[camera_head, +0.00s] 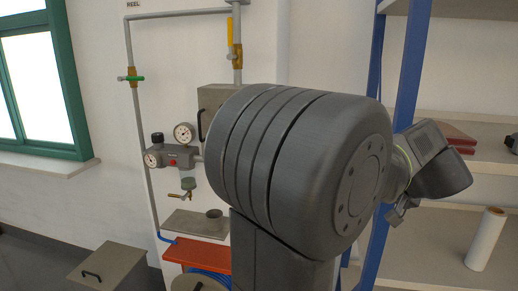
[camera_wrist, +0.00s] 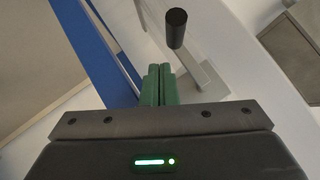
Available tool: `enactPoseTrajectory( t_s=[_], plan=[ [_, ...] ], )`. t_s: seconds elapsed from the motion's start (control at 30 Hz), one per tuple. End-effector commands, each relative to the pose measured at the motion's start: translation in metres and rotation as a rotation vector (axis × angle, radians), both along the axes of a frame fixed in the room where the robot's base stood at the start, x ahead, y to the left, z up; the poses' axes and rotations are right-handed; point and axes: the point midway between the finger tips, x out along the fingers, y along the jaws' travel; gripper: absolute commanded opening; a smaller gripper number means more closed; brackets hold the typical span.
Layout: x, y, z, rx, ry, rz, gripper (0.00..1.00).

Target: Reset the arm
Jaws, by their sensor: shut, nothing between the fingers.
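My arm fills the middle of the head view, with a large dark grey joint in front. Its wrist end shows at the right, beyond that joint, and the fingers are not clear there. In the wrist view my gripper (camera_wrist: 159,84) has its two green fingers side by side and closed, with nothing held between them. A green light glows on the gripper's body. A dark cylindrical knob or handle (camera_wrist: 176,28) shows beyond the fingertips, apart from them.
A blue-framed shelf (camera_head: 403,75) stands at the right, with a white roll (camera_head: 485,239) and a reddish-brown flat object (camera_head: 458,137). Wall pipes with gauges (camera_head: 184,133), an orange-red shelf (camera_head: 197,253) and a grey box (camera_head: 107,266) are at the left. A green window (camera_head: 70,75) is far left.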

Motion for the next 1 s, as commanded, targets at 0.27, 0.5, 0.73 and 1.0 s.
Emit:
enactPoseTrajectory(
  t_s=[0.27,0.5,0.73,1.0],
  plan=[
    [-0.025,-0.007,0.026,-0.117,0.024,-0.005,0.0],
    [-0.061,-0.013,0.056,-0.114,0.026,-0.005,0.0],
    [-0.074,-0.008,0.07,-0.11,0.05,0.014,0.0],
    [-0.072,-0.003,0.068,-0.109,0.079,0.025,0.0]
  ],
)
